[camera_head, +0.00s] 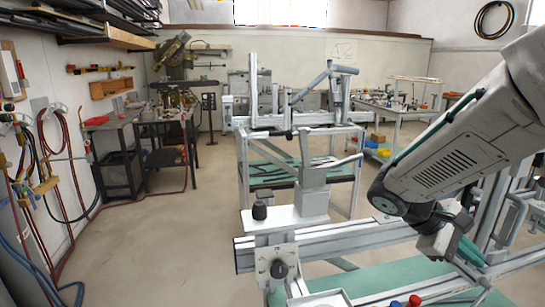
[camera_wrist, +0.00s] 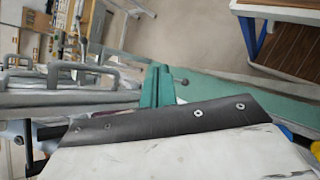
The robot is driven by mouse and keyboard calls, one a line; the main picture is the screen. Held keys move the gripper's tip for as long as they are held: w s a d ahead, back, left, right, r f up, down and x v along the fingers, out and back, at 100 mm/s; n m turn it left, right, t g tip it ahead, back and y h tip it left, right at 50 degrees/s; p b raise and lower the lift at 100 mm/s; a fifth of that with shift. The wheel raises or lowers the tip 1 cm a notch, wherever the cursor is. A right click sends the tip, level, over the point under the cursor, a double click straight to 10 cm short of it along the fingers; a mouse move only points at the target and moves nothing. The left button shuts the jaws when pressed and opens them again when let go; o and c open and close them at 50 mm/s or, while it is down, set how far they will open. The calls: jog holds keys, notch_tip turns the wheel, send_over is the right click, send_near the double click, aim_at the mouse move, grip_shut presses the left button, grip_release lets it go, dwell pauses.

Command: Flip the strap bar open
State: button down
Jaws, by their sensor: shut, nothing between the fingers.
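My gripper (camera_head: 474,256) is at the right in the head view, with its teal fingers angled down over the right part of the near jig rail (camera_head: 375,237). In the wrist view the teal fingers (camera_wrist: 157,87) are together and empty. A grey clamp post (camera_head: 314,183) with bar-like arms on top stands on the near rail, left of and apart from my gripper. I cannot tell for certain which bar is the strap bar. Grey bars (camera_wrist: 70,98) lie left of the fingers in the wrist view; whether the fingers touch them is unclear. My wrist hides part of the rail's right end.
A black knob (camera_head: 259,211) stands on the near jig's left plate, and another dark knob (camera_head: 279,268) is on its front. A second jig frame (camera_head: 290,121) stands behind. Workbenches (camera_head: 160,135) line the left wall. The floor (camera_head: 165,235) at left is clear.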

jog(key=s+a+r+m+t+y, duration=0.1)
jog(key=s+a+m+t+y, duration=0.1)
jog(key=s+a+y, duration=0.3)
jog(key=s+a+r+m+t+y, duration=0.2)
jog(key=s+a+y, duration=0.3)
jog(key=a, duration=0.5)
jog(key=shift+s+a+r+m+t, duration=0.3)
jog(key=shift+s+m+t, duration=0.35)
jog(key=shift+s, duration=0.3)
jog(key=c, duration=1.5)
grip_release()
jog(key=shift+s+r+t, duration=0.1)
jog(key=shift+r+t, duration=0.15)
jog(key=shift+r, duration=0.05)
jog(key=shift+d, duration=0.1)
